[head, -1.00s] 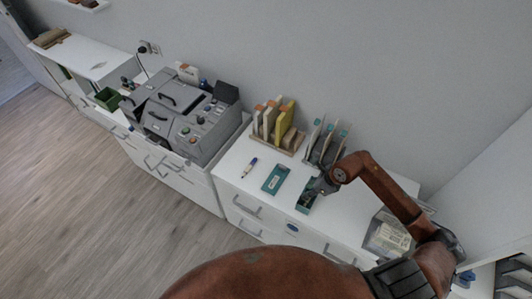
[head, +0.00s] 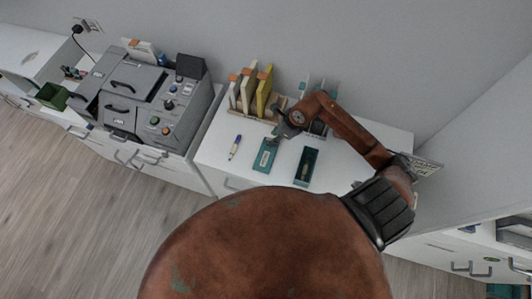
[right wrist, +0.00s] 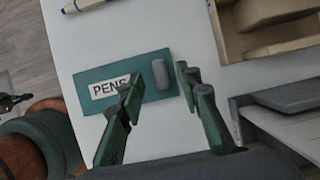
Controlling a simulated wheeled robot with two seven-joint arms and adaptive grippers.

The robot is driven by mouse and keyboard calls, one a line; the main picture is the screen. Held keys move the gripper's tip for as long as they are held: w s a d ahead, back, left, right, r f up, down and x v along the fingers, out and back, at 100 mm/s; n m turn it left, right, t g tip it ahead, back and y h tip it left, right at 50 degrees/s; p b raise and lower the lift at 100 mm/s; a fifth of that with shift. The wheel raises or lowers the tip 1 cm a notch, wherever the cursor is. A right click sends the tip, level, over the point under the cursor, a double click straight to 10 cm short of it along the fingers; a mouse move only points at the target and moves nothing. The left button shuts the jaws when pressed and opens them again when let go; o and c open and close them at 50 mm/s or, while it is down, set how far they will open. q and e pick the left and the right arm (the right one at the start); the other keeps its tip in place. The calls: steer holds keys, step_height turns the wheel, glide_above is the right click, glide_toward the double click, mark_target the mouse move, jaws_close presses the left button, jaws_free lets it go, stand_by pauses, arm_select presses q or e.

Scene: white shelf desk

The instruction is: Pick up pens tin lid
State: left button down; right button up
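The pens tin lid (head: 264,160) is a flat teal plate lying on the white desk top. In the right wrist view the lid (right wrist: 144,93) shows a white "PENS" label and a grey raised handle (right wrist: 160,73). The open teal tin (head: 306,168) stands to its right in the head view, with a dark inside and something small in it. My right gripper (head: 277,138) is over the far end of the lid. In the right wrist view its fingers (right wrist: 159,76) are apart, one to each side of the handle in the picture; contact cannot be told.
A blue-and-white pen (head: 235,147) lies left of the lid. A wooden holder with upright books (head: 250,90) and a grey rack (head: 318,128) stand behind. A grey machine (head: 150,100) stands at left. The desk right of the tin is clear.

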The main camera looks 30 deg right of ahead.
steer(key=shift+x, duration=0.75)
steer(key=shift+d+f+b, duration=0.1)
steer(key=shift+f+b, duration=0.15)
steer(key=shift+b, duration=0.15)
steer(key=shift+r, duration=0.1)
steer(key=c, duration=0.5)
jaws_close()
arm_select(q)
steer(key=shift+w+f, duration=0.15)
steer(key=shift+f, duration=0.45)
steer(key=shift+w, duration=0.1)
